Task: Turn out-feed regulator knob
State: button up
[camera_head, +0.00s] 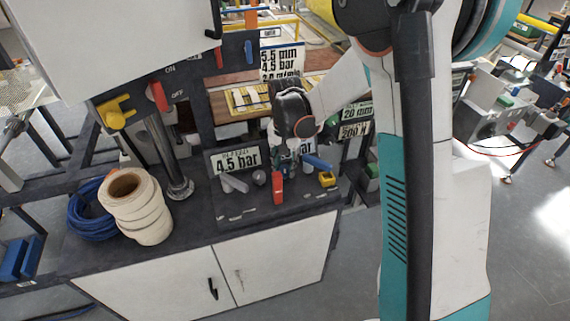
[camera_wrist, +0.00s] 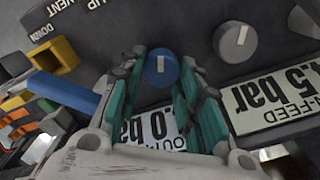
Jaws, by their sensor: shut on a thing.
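The out-feed regulator knob (camera_wrist: 161,66), round and blue with a pale pointer mark, sits on the dark panel in the upper middle of the wrist view. My gripper (camera_wrist: 162,74) has its teal-padded fingers on either side of it and is shut on it. The pointer mark stands about upright in that view. The out-feed label (camera_wrist: 150,128) lies just below the knob, partly hidden by my fingers; ".0 bar" is readable. In the head view my gripper (camera_head: 288,162) reaches down to the bench panel and mostly hides the knob.
A grey knob (camera_wrist: 235,42) with the 4.5 bar in-feed label (camera_wrist: 278,100) is close at the right in the wrist view. A blue handle (camera_wrist: 62,92) and yellow block (camera_wrist: 53,56) are left. A red lever (camera_head: 278,189) stands in front of my gripper in the head view.

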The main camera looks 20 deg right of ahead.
aim_at(285, 167)
jog(key=shift+m, duration=0.3)
jog(key=o, duration=1)
jog(key=shift+o, duration=0.2)
jog(key=shift+r, duration=0.1)
notch_tip(285, 167, up, 12)
